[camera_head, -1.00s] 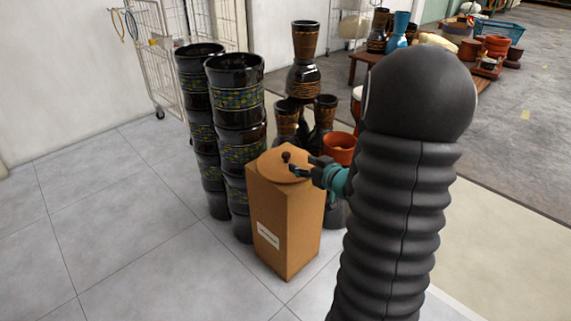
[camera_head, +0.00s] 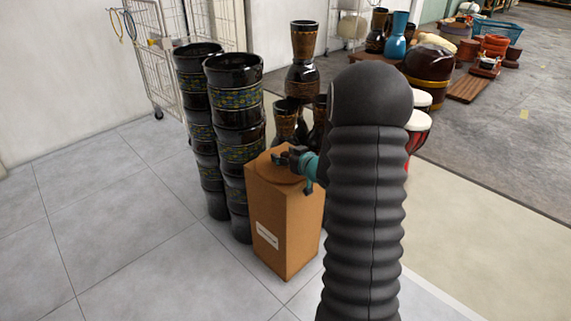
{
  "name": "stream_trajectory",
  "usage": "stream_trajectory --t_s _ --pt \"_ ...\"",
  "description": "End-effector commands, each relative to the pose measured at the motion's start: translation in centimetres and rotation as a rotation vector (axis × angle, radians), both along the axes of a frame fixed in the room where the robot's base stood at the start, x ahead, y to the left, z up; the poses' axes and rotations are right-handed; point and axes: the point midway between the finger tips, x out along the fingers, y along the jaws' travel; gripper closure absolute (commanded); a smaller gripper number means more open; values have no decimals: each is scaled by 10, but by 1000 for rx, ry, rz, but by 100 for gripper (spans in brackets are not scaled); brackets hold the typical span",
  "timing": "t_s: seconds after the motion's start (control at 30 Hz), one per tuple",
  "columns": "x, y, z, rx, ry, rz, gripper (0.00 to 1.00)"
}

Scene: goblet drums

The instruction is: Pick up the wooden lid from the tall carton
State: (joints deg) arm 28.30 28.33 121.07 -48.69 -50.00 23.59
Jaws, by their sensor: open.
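The tall carton (camera_head: 270,222) is a brown box standing upright on the tiled floor, with a white label on its front. The round wooden lid (camera_head: 268,172) lies flat on its top. My gripper (camera_head: 281,158) is open at the lid's centre, over the spot of the dark knob. The knob is hard to make out behind the fingers, and I cannot tell whether they touch it. My arm covers the area to the right of the carton.
Two stacks of black patterned drums (camera_head: 236,120) stand close at the carton's left. More goblet drums (camera_head: 303,70) stand right behind it. A wire rack (camera_head: 165,60) is at the back left. The floor in front and left is clear.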

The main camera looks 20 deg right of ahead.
Motion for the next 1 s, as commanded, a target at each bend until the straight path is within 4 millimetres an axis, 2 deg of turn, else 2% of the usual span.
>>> stream_trajectory --t_s 0.17,0.27,0.4,0.77,1.0 --pt "0 0 0 0 0 0 42" --pt "0 0 0 0 0 0 64" --pt "0 0 0 0 0 0 99" --pt "0 0 2 0 -2 -1 100" --pt "0 0 23 -2 -4 0 100"
